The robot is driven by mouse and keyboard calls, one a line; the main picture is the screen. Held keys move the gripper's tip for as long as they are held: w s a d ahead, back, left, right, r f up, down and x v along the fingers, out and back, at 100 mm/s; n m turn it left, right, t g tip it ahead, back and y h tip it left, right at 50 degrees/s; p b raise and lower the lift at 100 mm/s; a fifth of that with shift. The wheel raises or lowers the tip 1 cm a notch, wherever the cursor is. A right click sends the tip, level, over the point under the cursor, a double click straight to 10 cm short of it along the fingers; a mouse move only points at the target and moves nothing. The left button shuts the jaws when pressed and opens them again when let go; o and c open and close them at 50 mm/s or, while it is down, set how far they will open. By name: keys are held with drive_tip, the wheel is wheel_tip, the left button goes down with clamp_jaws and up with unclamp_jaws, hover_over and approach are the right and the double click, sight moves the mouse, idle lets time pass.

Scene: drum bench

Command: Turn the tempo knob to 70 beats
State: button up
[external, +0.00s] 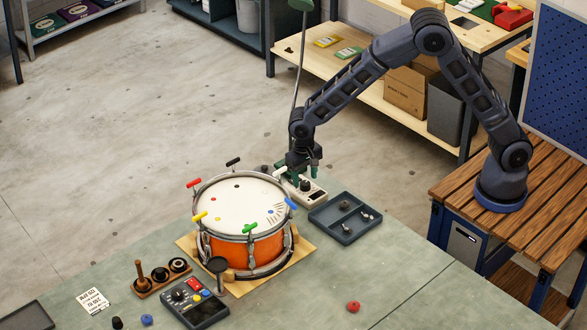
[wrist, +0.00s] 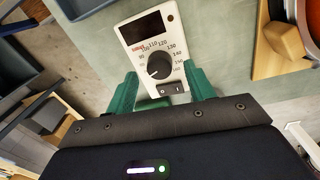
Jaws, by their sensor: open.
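The white tempo box (external: 314,195) stands on the bench behind the drum. In the wrist view it (wrist: 137,54) has a dark, blank display, a printed number scale and a black round tempo knob (wrist: 159,65). Numbers from about 100 to 150 are legible around the knob's far side; the lower ones are too small to read surely. I cannot read the knob's setting surely. My gripper (external: 304,167) is just above the box. In the wrist view its green fingers (wrist: 161,78) are apart, one on each side of the knob, with nothing held. I cannot tell their height above it.
The orange drum (external: 252,248) with coloured-handled rods stands close on the left of the box. A dark parts tray (external: 340,233) lies close on the right. A lamp stem (external: 299,70) rises behind my gripper. A control pad (external: 203,312) sits at the front; bench right of the drum is mostly clear.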

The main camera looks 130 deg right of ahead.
sight(305, 185)
wheel_tip(305, 185, up, 9)
drive_tip(key=a+r+n+t, duration=0.1)
drive_tip(key=a+r+n, duration=0.2)
drive_tip(key=a+r, duration=0.4)
drive_tip(key=s+a+r+n, duration=0.1)
drive_tip(key=a+r+n, duration=0.2)
drive_tip(key=a+r, duration=0.4)
drive_tip(key=shift+s+a+t, duration=0.3)
drive_tip(key=shift+a+t, duration=0.1)
drive_tip(key=shift+a, duration=2.25)
drive_tip(key=shift+a, duration=0.1)
drive_tip(key=s+a+r+n+t, duration=0.1)
drive_tip(key=s+a+r+n, duration=0.3)
drive_tip(key=a, duration=0.4)
drive_tip(key=s+a+r+n+t, duration=0.1)
drive_tip(key=s+a+r+n, duration=0.15)
drive_tip(key=s+a, duration=0.35)
drive_tip(key=s+a+n+t, duration=0.1)
drive_tip(key=s+a+n, duration=0.6)
drive_tip(key=s+a, duration=0.5)
drive_tip(key=shift+s+a, duration=0.2)
drive_tip(key=shift+s, duration=0.95)
drive_tip(key=shift+r, duration=0.1)
